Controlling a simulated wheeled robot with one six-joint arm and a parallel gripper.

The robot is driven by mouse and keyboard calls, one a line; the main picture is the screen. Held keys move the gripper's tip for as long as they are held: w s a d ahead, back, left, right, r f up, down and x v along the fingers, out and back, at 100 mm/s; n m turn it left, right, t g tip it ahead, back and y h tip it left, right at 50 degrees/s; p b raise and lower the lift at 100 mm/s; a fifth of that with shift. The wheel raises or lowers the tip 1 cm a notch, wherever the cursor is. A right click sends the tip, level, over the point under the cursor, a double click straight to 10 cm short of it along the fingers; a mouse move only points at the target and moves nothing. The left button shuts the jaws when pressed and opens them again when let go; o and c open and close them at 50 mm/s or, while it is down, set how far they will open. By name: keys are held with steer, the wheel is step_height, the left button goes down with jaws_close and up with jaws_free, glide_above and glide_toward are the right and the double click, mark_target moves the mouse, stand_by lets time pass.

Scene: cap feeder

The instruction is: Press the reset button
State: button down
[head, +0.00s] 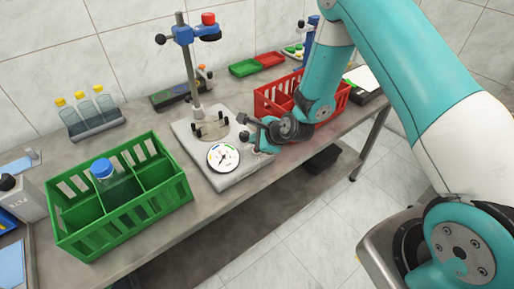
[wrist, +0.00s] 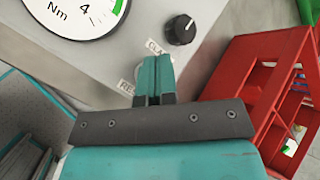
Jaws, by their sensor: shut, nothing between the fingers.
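The reset button itself cannot be made out. In the wrist view a label reading "RE" (wrist: 127,88), partly covered, sits on the grey panel (wrist: 130,52) beside my gripper (wrist: 155,62). The gripper's teal fingers are shut and empty, with their tips over the panel between this label and another partly covered "CLA" label (wrist: 154,47). The fingers hide the panel beneath them; contact cannot be told. In the head view, the device's grey base (head: 187,133) stands on the bench, and my arm reaches its right side.
A black knob (wrist: 180,30) and a Nm dial (wrist: 72,12) lie near the fingers. A red crate (head: 268,103) stands close on the right, a green crate (head: 120,223) with a blue-capped bottle (head: 103,170) on the left. A post (head: 190,80) rises from the base.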

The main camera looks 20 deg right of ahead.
stand_by(0.3)
steer(key=shift+f, duration=0.4)
steer(key=shift+f+b, duration=0.45)
steer(key=shift+b, duration=0.15)
stand_by(0.4)
stand_by(0.3)
steer(key=shift+r+p, duration=0.75)
steer(key=shift+r, duration=0.1)
steer(key=shift+r, duration=0.15)
step_height(320, 180, up, 5)
steer(key=p, duration=0.4)
